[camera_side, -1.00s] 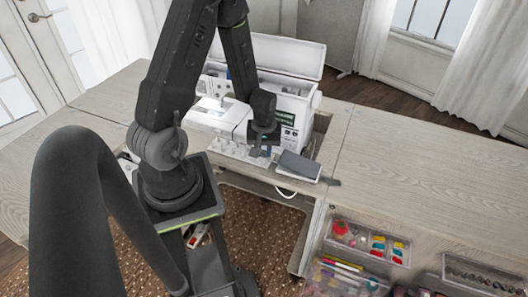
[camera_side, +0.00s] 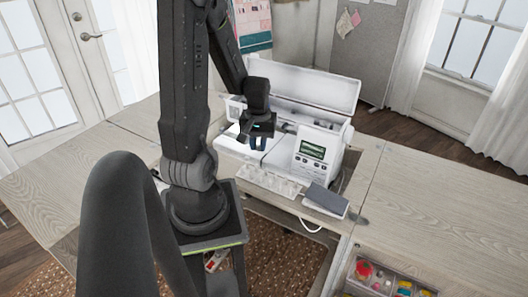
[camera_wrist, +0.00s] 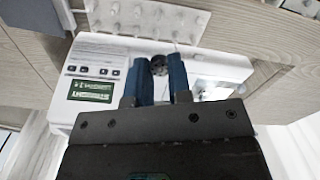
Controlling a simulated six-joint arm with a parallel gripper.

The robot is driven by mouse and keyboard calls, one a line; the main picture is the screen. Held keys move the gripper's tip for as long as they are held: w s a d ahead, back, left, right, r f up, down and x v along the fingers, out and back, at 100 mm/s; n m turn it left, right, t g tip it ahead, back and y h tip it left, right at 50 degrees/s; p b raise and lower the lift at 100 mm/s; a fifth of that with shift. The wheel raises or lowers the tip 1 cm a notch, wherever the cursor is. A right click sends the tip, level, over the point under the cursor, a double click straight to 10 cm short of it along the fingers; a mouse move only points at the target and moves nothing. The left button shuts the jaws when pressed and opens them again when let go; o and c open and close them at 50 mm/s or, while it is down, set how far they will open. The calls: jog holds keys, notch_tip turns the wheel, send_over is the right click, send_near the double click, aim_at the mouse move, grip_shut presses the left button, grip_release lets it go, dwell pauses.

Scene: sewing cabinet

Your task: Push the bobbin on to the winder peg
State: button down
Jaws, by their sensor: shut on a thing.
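The white sewing machine (camera_side: 322,140) stands on the table with its lid raised, and its small green screen also shows in the wrist view (camera_wrist: 91,90). My gripper (camera_side: 258,144) is over the machine's body, left of the screen. In the wrist view its two blue fingers (camera_wrist: 161,78) are shut on a small dark round bobbin (camera_wrist: 158,65), held near their tips. The winder peg cannot be made out in either view. I cannot tell whether the bobbin touches the machine.
A pale rack with several pegs (camera_side: 270,184) stands in front of the machine, also seen in the wrist view (camera_wrist: 143,17). A dark grey-topped box (camera_side: 325,200) lies right of it. An open drawer (camera_side: 385,280) holds coloured items. The table (camera_side: 430,215) at right is clear.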

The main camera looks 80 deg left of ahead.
jog(key=w+a+r, duration=0.1)
jog(key=w, duration=0.5)
jog(key=w+a+r, duration=0.1)
jog(key=w+r, duration=0.1)
jog(key=w, duration=0.5)
jog(key=w+a+r, duration=0.1)
jog(key=w, duration=0.5)
jog(key=shift+w+a+r, duration=0.25)
jog(key=shift+w+a, duration=0.05)
jog(key=shift+w, duration=0.1)
send_over(325, 125)
jog(key=shift+s+a+f, duration=0.1)
jog(key=shift+a+f, duration=0.05)
jog(key=shift+f, duration=0.35)
jog(key=shift+s+a+f, duration=0.1)
jog(key=shift+f, duration=0.9)
jog(key=shift+f, duration=0.75)
jog(key=c, duration=1)
grip_release()
jog(key=shift+w+d, duration=0.1)
jog(key=shift+d, duration=0.05)
